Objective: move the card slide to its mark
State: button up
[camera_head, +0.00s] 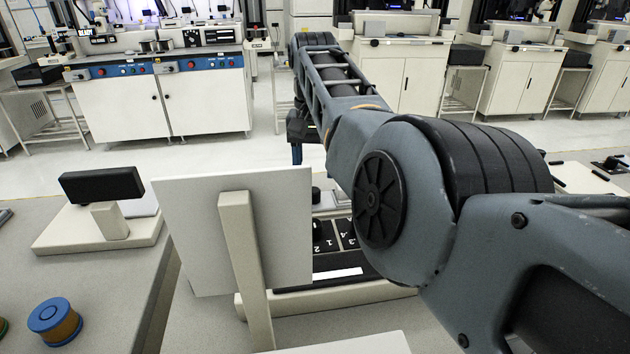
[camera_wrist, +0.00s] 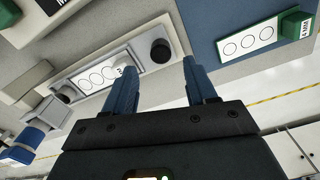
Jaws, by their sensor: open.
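My gripper (camera_wrist: 160,72) is open in the wrist view, its two blue fingers apart with nothing between them. It also shows small in the head view (camera_head: 296,153), pointing down beyond the bench. A pale strip with circles (camera_wrist: 95,76) lies in a grey frame at the left of the wrist view; my left finger covers its right end. A black round knob (camera_wrist: 160,50) stands at that end, seen past the gap between the fingers. I cannot tell for sure which part is the card slide. A black numbered panel (camera_head: 335,235) is partly hidden behind a white board in the head view.
The white board (camera_head: 185,235) on an upright post stands in front of the panel. A black block on a stand (camera_head: 102,185) and a blue-topped spool (camera_head: 55,318) are at left. A green-ended strip (camera_wrist: 250,40) lies at upper right. Open floor lies beyond the bench.

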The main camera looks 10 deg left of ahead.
aim_at(315, 190)
notch_tip(315, 190, down, 6)
jog(key=shift+r+b, duration=0.15)
jog(key=shift+b, duration=0.2)
grip_shut()
dwell(0.5)
